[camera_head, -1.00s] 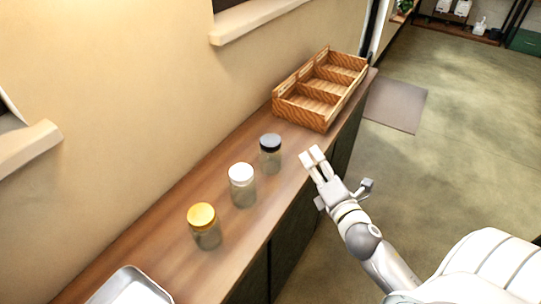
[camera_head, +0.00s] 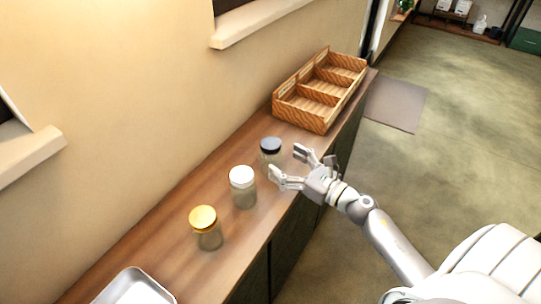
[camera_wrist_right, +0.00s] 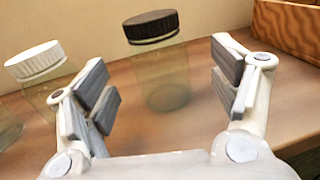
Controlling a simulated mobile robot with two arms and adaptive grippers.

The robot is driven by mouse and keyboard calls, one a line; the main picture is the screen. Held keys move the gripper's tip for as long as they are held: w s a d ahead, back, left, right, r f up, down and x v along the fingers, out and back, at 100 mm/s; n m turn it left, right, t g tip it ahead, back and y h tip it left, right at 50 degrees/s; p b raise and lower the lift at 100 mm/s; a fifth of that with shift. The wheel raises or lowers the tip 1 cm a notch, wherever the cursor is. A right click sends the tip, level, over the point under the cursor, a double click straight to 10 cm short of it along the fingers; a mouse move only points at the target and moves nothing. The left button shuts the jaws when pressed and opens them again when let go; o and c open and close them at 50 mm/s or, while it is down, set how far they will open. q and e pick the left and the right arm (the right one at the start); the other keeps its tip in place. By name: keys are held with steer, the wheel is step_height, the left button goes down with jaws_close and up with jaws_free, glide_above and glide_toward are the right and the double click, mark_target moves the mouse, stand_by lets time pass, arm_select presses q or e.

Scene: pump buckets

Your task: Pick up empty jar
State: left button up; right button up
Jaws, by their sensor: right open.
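Three clear jars stand upright in a row on the wooden counter. One has a black lid (camera_head: 270,145), one a white lid (camera_head: 242,174) and one a yellow lid (camera_head: 203,217). All three look see-through, and I see no contents. My right gripper (camera_head: 287,165) is open and empty, just in front of the black-lidded jar. In the right wrist view the black-lidded jar (camera_wrist_right: 162,75) stands ahead, between the two spread fingers and apart from both. The white-lidded jar (camera_wrist_right: 40,70) is left of the left finger there. My left gripper is not in view.
A wicker tray (camera_head: 318,120) with compartments sits at the counter's far end. A metal tray (camera_head: 163,294) is at the near end. The wall runs along the counter's left side, and open floor lies to the right.

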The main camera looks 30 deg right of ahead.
mark_target(280, 159)
steer(key=shift+w+a, duration=0.15)
steer(key=shift+w, duration=0.15)
steer(key=shift+w+a+r+p, duration=0.15)
steer(key=shift+w+a+p, duration=0.05)
steer(key=shift+w+p, duration=0.3)
steer(key=p+x, duration=0.1)
steer(key=x, duration=0.2)
steer(key=shift+w+a, duration=0.1)
steer(key=shift+w, duration=0.05)
steer(key=shift+w+a, duration=0.2)
steer(key=shift+w, duration=0.25)
steer(key=c, duration=1.1)
steer(key=shift+c, duration=0.7)
